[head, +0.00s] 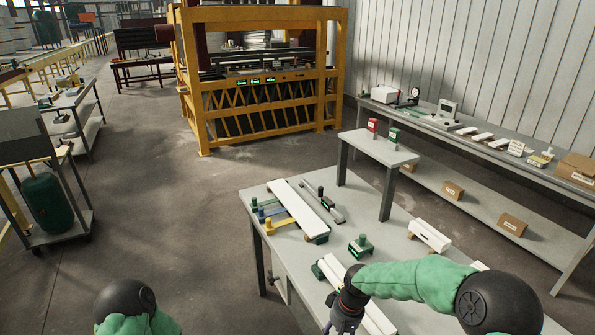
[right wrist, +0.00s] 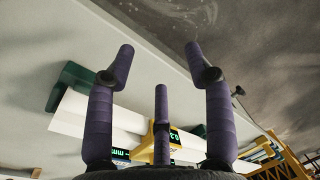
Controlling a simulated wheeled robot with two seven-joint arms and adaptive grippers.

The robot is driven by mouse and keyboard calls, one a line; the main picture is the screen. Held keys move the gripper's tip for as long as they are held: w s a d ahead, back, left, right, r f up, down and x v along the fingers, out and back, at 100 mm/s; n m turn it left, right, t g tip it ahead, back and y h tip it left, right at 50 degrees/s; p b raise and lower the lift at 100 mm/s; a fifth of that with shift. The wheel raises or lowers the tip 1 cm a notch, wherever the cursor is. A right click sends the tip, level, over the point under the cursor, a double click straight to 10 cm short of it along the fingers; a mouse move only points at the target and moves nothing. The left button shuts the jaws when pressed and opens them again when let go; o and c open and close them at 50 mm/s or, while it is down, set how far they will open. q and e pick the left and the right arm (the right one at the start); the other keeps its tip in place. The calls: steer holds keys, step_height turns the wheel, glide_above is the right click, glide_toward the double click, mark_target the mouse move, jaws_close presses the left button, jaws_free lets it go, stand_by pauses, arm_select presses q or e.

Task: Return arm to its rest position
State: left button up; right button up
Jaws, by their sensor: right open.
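My right arm (head: 415,279) in its green sleeve reaches in from the right over the front of the grey table (head: 260,205) in the head view. Its gripper (head: 338,325) is low at the bottom edge, beside a white board (head: 378,318) in a green holder. In the right wrist view the purple fingers (right wrist: 158,56) are spread apart with nothing between them. Behind them are white bars (right wrist: 85,118) with a green end piece (right wrist: 72,84) and a yellow gauge (right wrist: 150,138) with a lit display. Of my left arm only a rounded green and black part shows; its gripper is out of view.
A long white board (head: 299,208) with colored clamps lies on the table's left part. A green block (head: 361,245) and another white piece (head: 428,235) sit farther right. A raised shelf (head: 375,149) stands at the back. Open floor lies left of the table.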

arm_select(q)
steer(key=shift+w+f+b, duration=0.1)
steer(key=shift+f+b, duration=2.6)
arm_select(e)
steer(key=s+a+f+m+y, duration=0.1)
steer(key=s+f+m, duration=0.3)
steer(key=s+f, duration=1.7)
steer(key=shift+f+m+t+y, duration=0.3)
steer(key=shift+f+t+y, duration=0.15)
steer(key=shift+f, duration=1.7)
steer(key=shift+s, duration=0.1)
